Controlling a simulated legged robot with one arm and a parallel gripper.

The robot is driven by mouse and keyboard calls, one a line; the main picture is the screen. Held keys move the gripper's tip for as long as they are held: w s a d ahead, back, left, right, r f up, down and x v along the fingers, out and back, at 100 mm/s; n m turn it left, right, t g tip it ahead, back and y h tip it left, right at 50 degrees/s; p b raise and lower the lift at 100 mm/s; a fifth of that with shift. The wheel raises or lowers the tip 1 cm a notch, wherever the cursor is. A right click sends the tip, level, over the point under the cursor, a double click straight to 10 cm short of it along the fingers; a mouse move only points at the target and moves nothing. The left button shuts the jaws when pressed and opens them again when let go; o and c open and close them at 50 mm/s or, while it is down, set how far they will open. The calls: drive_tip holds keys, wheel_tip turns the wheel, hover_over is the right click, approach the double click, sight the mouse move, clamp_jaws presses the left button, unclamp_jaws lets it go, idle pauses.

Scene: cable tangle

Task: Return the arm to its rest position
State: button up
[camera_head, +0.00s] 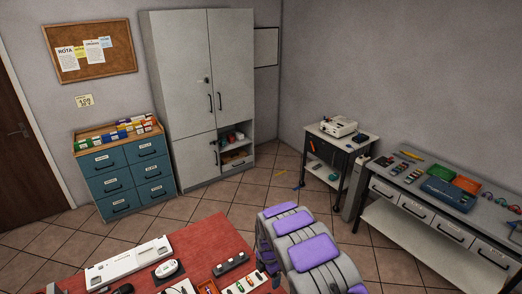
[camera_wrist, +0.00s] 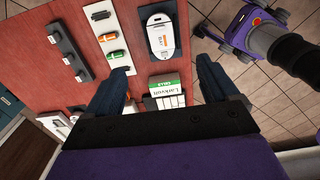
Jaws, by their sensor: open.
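My gripper (camera_wrist: 162,66) shows in the wrist view with its two dark blue fingers spread wide apart and nothing held between them. It is over the red tabletop (camera_wrist: 142,68). A white box with a green label (camera_wrist: 166,92) lies beyond the gap between the fingers, partly hidden by my gripper's base. A white rounded device (camera_wrist: 160,30) lies past the fingertips. In the head view my grey and purple arm reaches over the right part of the red table (camera_head: 195,237); my gripper is not visible there.
A tray of orange and green pieces (camera_wrist: 105,30) and a black strip (camera_wrist: 70,50) lie on the table. In the head view, a drawer cabinet (camera_head: 125,170), tall grey cupboard (camera_head: 195,90), printer stand (camera_head: 338,150) and workbench (camera_head: 440,200) line the walls. Tiled floor lies between.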

drive_tip(key=s+d+r+m+h+b, duration=0.1)
drive_tip(key=s+d+r+m+b, duration=0.9)
drive_tip(key=s+r+m, duration=0.4)
drive_tip(key=s+m+g+y+b, duration=0.1)
drive_tip(key=s+m+b, duration=0.9)
drive_tip(key=s, duration=1.9)
drive_tip(key=shift+s+d+r+m+g+b, duration=0.2)
drive_tip(key=shift+s+r+m+g+b, duration=0.1)
drive_tip(key=shift+s+g+b, duration=0.1)
